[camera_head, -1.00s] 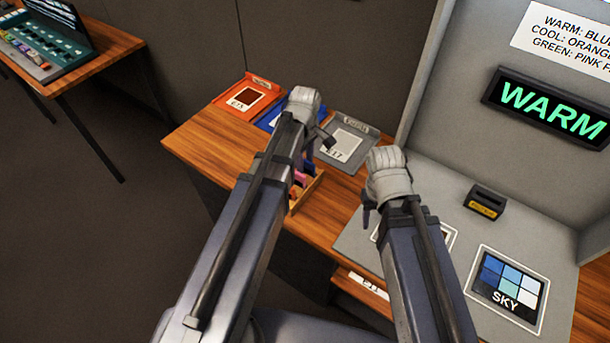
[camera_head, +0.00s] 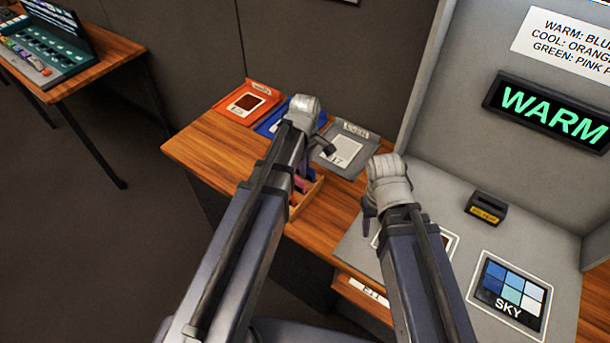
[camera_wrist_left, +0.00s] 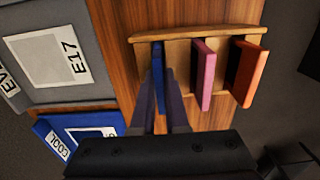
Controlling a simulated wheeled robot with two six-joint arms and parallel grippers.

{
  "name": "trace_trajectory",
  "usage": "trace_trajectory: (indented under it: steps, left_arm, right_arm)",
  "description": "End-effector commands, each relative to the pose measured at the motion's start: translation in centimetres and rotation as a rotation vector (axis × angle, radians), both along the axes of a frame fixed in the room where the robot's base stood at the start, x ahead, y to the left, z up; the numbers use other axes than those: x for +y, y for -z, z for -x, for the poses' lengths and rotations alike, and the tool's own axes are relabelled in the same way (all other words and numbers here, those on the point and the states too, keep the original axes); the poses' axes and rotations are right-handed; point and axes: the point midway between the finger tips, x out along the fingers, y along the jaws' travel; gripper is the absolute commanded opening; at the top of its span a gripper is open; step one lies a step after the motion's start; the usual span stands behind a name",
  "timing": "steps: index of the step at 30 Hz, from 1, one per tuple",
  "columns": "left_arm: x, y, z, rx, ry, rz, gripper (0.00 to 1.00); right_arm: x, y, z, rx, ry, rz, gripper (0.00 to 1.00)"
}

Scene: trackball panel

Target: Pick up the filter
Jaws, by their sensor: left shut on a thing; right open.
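A small wooden rack (camera_wrist_left: 200,32) holds a blue filter (camera_wrist_left: 157,62), a pink filter (camera_wrist_left: 204,75) and an orange filter (camera_wrist_left: 249,75), standing apart in a row. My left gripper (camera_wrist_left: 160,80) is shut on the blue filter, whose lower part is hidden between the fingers. The filter is still at the rack. In the head view the rack (camera_head: 308,198) is partly hidden behind my left arm, and my left gripper (camera_head: 302,165) is over it. My right gripper (camera_head: 369,207) is open and empty above the grey panel's left edge.
Red (camera_head: 245,103), blue (camera_head: 270,123) and grey (camera_head: 357,156) trays lie behind the rack. A lit WARM sign (camera_head: 548,110) hangs above the grey panel (camera_head: 455,205), which carries a slotted black block (camera_head: 486,208) and a SKY colour card (camera_head: 509,290). Another table (camera_head: 85,75) stands far left.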

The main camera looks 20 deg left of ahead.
Motion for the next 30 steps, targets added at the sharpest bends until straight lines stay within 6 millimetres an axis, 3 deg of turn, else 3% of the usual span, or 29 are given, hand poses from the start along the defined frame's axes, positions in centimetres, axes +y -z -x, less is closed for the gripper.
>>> trace_trajectory:
  steps: [14,20,30]
  left_arm:
    - [0.0,-0.7,0.0,0.0,0.0,0.0,0.0]
    - [0.0,-2.7,0.0,0.0,0.0,0.0,0.0]
    - [0.0,-7.9,0.0,0.0,0.0,0.0,0.0]
  right_arm:
    - [0.0,-0.7,0.0,0.0,0.0,0.0,0.5]
    - [0.0,-2.7,0.0,0.0,0.0,0.0,0.5]
    - [0.0,-7.9,0.0,0.0,-0.002,0.0,0.5]
